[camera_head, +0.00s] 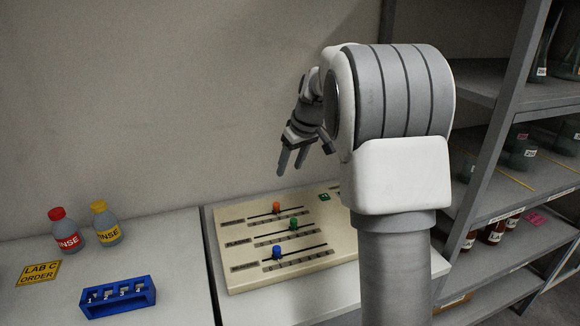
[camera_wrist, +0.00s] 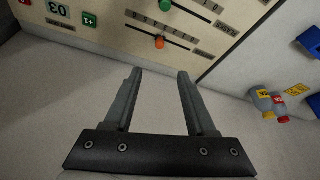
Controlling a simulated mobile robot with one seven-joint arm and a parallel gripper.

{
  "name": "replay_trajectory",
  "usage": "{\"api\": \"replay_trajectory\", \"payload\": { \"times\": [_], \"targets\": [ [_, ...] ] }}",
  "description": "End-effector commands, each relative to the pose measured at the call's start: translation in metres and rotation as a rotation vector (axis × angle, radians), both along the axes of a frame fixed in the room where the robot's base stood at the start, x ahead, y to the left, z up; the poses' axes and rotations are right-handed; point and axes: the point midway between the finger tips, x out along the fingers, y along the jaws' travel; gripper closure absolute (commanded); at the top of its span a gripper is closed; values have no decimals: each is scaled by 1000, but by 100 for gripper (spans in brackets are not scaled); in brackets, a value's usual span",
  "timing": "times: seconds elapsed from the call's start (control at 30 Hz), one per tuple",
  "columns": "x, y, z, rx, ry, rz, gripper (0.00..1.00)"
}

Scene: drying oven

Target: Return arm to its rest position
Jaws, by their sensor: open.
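My gripper (camera_head: 306,158) is open and empty, pointing down in the air above the back part of a cream slider panel. In the wrist view my gripper (camera_wrist: 160,75) shows two grey fingers apart with nothing between them. The panel (camera_head: 240,222) has three sliders with orange (camera_head: 276,207), green (camera_head: 293,224) and blue (camera_head: 277,252) knobs. The wrist view shows the orange knob (camera_wrist: 159,42) and green knob (camera_wrist: 165,5) beyond the fingertips. My arm hides the panel's right part in the head view.
A metal shelf unit (camera_head: 497,110) with glassware is at the right. A wall is close behind the panel.

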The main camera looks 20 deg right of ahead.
Motion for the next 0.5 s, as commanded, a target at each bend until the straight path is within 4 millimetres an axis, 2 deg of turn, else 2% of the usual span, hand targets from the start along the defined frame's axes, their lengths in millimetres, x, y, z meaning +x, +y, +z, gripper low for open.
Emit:
{"api": "replay_trajectory", "payload": {
  "times": [0.2, 0.3, 0.37, 0.5],
  "targets": [
    [0, 0, 0, 0, 0, 0, 44],
    [-5, 3, 7, 1, -3, -4, 44],
    [-12, 7, 14, 3, -4, -10, 44],
    [-43, 22, 42, 8, -11, -41, 44]
  ]
}}
